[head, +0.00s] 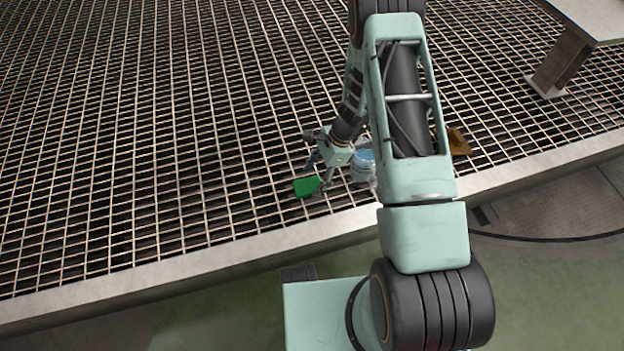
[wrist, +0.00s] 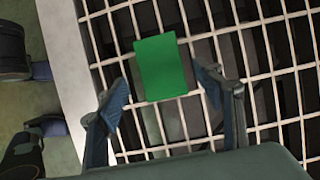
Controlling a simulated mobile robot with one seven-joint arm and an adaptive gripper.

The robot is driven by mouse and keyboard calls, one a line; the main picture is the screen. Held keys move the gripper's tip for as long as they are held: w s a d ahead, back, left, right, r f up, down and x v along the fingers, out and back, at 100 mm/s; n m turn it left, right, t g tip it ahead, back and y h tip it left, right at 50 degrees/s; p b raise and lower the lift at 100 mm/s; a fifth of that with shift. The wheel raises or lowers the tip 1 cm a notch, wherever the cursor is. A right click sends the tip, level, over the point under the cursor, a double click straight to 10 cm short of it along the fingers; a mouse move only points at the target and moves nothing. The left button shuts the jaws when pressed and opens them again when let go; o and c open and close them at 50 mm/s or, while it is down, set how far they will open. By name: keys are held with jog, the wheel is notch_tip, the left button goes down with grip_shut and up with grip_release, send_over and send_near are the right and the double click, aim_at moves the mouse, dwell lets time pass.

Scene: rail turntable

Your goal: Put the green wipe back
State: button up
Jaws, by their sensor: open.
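The green wipe (head: 306,186) is a flat green rectangle on the metal grating, near its front edge in the head view. In the wrist view the green wipe (wrist: 161,68) lies ahead of my gripper, roughly in line with the gap between the fingers. My gripper (wrist: 168,95) is open and empty, with one blue-padded finger on each side. In the head view my gripper (head: 318,176) is right beside the wipe, partly hidden by my own arm. Whether the fingers touch the wipe cannot be told.
The grating (head: 150,130) is wide and mostly bare to the left. A pale blue round container (head: 362,165) stands just right of my gripper, partly hidden. A brown-yellow object (head: 458,142) lies behind my arm. A grey table-like stand (head: 566,50) is at the upper right.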

jog(key=p+v, duration=0.2)
jog(key=v, duration=0.8)
